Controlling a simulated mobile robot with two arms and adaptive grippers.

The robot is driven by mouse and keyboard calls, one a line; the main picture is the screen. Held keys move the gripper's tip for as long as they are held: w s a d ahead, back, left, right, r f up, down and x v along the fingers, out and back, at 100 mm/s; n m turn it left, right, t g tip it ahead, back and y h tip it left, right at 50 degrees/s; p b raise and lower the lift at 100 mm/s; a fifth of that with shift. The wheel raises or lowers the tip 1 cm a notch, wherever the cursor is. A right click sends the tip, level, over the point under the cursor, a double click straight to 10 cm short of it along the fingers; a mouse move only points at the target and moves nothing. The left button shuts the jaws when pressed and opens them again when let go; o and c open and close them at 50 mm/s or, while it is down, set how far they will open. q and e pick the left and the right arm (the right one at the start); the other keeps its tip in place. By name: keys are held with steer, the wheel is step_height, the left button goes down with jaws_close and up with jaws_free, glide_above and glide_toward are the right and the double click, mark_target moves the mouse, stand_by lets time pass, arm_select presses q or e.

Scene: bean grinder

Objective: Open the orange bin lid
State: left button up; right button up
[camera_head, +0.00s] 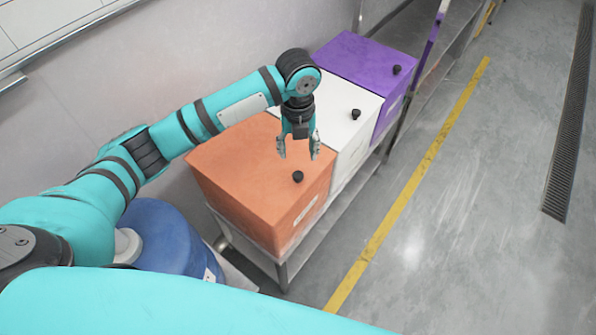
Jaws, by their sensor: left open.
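The orange bin (265,220) stands at the near end of a metal shelf against the wall. Its flat orange lid (240,165) is closed, with a small black knob (298,176) near its front edge. My left gripper (298,150) is open and empty, pointing down over the lid, just beyond the knob in the picture. The fingers show apart from the knob. Whether the fingertips touch the lid cannot be told. My left arm crosses in front of part of the lid's back edge. My right gripper is not in view.
A white bin (347,110) and a purple bin (360,58), both closed with black knobs, stand beyond the orange one on the metal shelf (335,205). A blue drum (165,240) is at the lower left. Clear floor with a yellow line (400,205) lies to the right.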

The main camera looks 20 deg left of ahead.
arm_select(q)
glide_above(298, 174)
steer(key=f, duration=0.4)
steer(key=shift+s+f, duration=0.1)
steer(key=shift+s, duration=0.1)
step_height(298, 174, down, 6)
steer(key=shift+f+p, duration=0.1)
steer(key=shift+p, duration=0.4)
steer(key=shift+w+f, duration=0.1)
steer(key=shift+f, duration=0.65)
steer(key=c, duration=1)
jaws_close()
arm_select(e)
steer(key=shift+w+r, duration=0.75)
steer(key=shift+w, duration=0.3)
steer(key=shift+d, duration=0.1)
